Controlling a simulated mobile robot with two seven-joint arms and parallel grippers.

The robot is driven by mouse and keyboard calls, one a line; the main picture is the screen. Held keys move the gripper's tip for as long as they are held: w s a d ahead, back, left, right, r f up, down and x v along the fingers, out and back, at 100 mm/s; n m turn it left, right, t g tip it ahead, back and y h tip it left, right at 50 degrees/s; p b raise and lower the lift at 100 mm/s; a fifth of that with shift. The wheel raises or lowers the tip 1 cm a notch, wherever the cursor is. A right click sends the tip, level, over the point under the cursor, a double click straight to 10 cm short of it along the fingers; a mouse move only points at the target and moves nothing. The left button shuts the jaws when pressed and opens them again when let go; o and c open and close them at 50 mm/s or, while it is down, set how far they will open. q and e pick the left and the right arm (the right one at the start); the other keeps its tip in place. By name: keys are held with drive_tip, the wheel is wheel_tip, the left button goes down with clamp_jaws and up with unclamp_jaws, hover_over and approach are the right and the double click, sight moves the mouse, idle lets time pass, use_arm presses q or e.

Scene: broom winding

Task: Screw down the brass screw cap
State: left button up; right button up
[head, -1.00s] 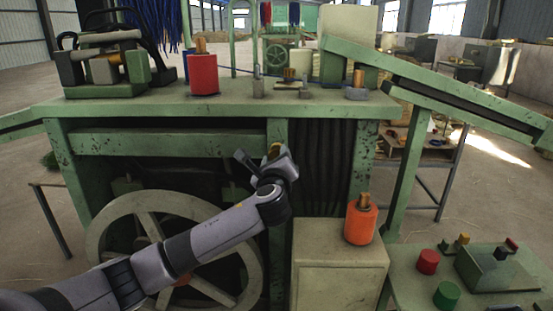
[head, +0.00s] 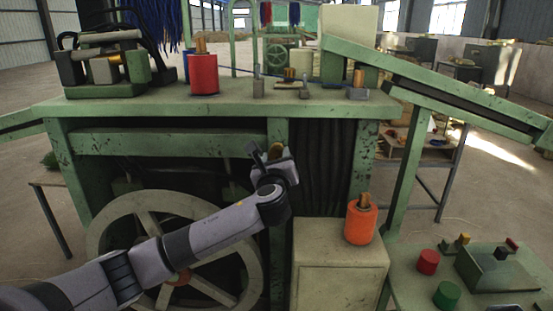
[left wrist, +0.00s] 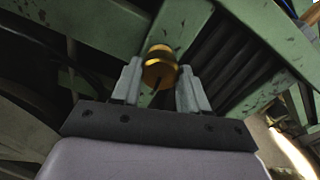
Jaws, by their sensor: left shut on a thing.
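The brass screw cap (left wrist: 160,66) shows in the left wrist view as a round, golden, ridged piece between my two grey fingertips, in front of a green beam. My left gripper (left wrist: 158,82) is shut on it. In the head view the brass cap (head: 275,151) is a small golden spot at the front of the green machine. My left gripper (head: 270,162) is around it there and partly hides it. How the cap sits on its seat is hidden. My right gripper is in neither view.
The green bench (head: 130,108) carries a red cylinder (head: 204,75) and a black clamp device. An orange cylinder (head: 361,222) stands on a cream box (head: 335,262).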

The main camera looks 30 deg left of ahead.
use_arm(q)
drive_tip(key=o, duration=1.1)
drive_tip(key=shift+c, duration=0.2)
drive_tip(key=shift+s, duration=0.1)
drive_tip(key=v, duration=0.7)
drive_tip(key=shift+b, duration=0.4)
drive_tip(key=shift+d+f, duration=0.1)
drive_tip(key=s+d+f+n+g+h, duration=0.1)
drive_tip(key=s+d+f+n+h, duration=0.15)
drive_tip(key=f, duration=0.45)
drive_tip(key=s+d+f+n+g+h, duration=0.1)
drive_tip(key=s+d+f+n+h, duration=0.2)
drive_tip(key=f, duration=0.5)
drive_tip(key=s+d+f+n+g+h, duration=0.1)
drive_tip(key=s+d+f+n+h, duration=0.15)
drive_tip(key=d+f, duration=0.35)
drive_tip(key=s+d+f+n+g+h, duration=0.1)
drive_tip(key=s+d+f+n+h, duration=0.1)
drive_tip(key=s+f+n, duration=1.2)
drive_tip(key=s+n+h, duration=0.1)
drive_tip(key=s, duration=0.3)
drive_tip(key=shift+d+n+g, duration=0.35)
drive_tip(key=shift+n+g, duration=0.05)
